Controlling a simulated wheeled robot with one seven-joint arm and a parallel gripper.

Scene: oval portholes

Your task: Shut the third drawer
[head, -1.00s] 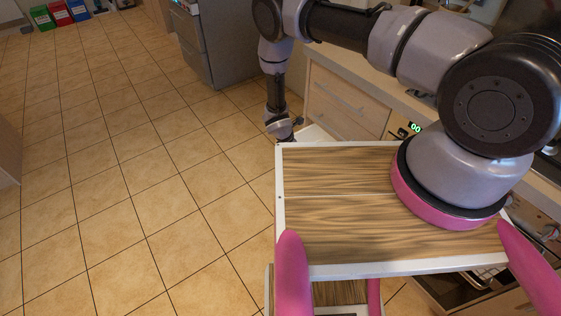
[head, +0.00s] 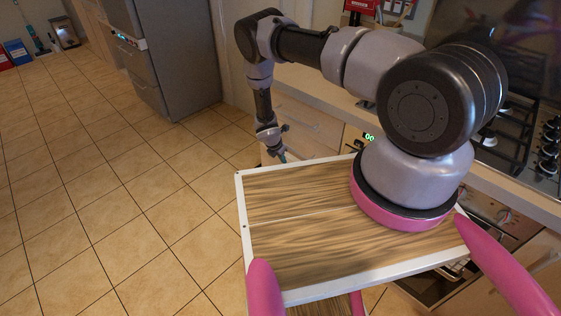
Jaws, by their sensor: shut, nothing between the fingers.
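A light wood drawer front (head: 312,124) with a bar handle shows under the counter, behind my arm. Below it, a pale edge shows between my arm and my wooden tray top; I cannot tell whether it is an open drawer. Which drawer is the third, and how far it is open, cannot be seen, as my own body hides the lower cabinet. My gripper (head: 281,154) hangs down at the end of my bent arm, beside the drawer front and just beyond the tray's far edge. It is shut and empty, and its tips are small and partly hidden.
A counter (head: 345,100) runs along the right, with a hob (head: 500,140) and an oven (head: 490,215) with knobs. A grey fridge (head: 160,50) stands at the back. The tiled floor (head: 110,190) on the left is clear. Red and blue boxes lie far left.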

